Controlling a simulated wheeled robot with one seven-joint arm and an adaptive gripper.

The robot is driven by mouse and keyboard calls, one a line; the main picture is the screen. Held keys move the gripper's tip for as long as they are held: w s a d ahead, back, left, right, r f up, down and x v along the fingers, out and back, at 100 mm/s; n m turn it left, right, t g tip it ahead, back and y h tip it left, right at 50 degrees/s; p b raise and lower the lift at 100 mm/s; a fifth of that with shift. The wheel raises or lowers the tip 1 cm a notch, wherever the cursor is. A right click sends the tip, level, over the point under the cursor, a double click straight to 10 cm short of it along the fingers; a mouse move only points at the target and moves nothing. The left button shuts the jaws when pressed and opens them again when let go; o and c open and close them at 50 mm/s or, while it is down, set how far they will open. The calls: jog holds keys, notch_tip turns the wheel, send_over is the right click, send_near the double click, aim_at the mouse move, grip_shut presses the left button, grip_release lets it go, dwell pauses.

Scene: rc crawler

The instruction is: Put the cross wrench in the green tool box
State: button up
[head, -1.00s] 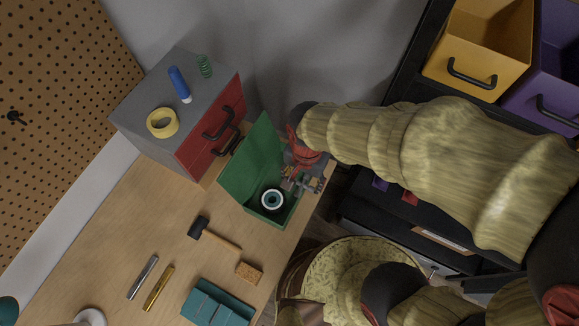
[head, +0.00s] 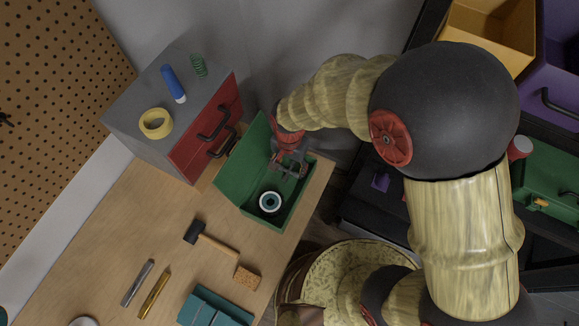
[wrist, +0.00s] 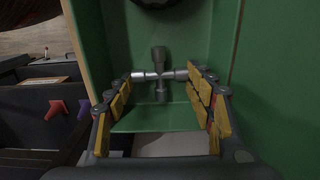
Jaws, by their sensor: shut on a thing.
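The green tool box (head: 237,178) stands open near the right edge of the workbench, lid tilted back. A dark round roll with a pale ring (head: 270,202) lies inside it. My gripper (head: 288,163) is at the back right part of the box, pointing down. In the wrist view, my gripper (wrist: 161,80) has its yellow-padded fingers on either side of the grey metal cross wrench (wrist: 159,75), shut on its two side arms. Green box walls (wrist: 225,45) surround the wrench there. Whether the wrench touches the box floor cannot be told.
A grey cabinet with red drawers (head: 205,135) stands left of the box, with yellow tape (head: 155,123) on top. A mallet (head: 215,240), a brown block (head: 247,277) and a teal case (head: 213,307) lie in front. Another green box (head: 548,170) is at right.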

aim_at(290, 169)
jog(key=shift+f, duration=0.2)
jog(key=o, duration=0.9)
notch_tip(290, 169, up, 12)
jog(key=r+p, duration=0.1)
jog(key=p, duration=0.1)
jog(key=d+r+n+t, duration=0.2)
jog(key=d+r, duration=0.9)
jog(key=r, duration=0.1)
jog(key=s+d+r+n+t, duration=0.1)
jog(key=s+d+r, duration=0.1)
jog(key=s+d, duration=0.1)
jog(key=s+d+r+t, duration=0.1)
jog(key=s+d+r, duration=0.2)
jog(key=d, duration=0.1)
jog(key=s+d+r+n+t, duration=0.1)
jog(key=s+d+r, duration=0.2)
jog(key=d, duration=0.1)
jog(key=shift+s+r+n+t, duration=0.15)
jog(key=shift+s+n+t, duration=0.05)
jog(key=shift+n+t, duration=0.1)
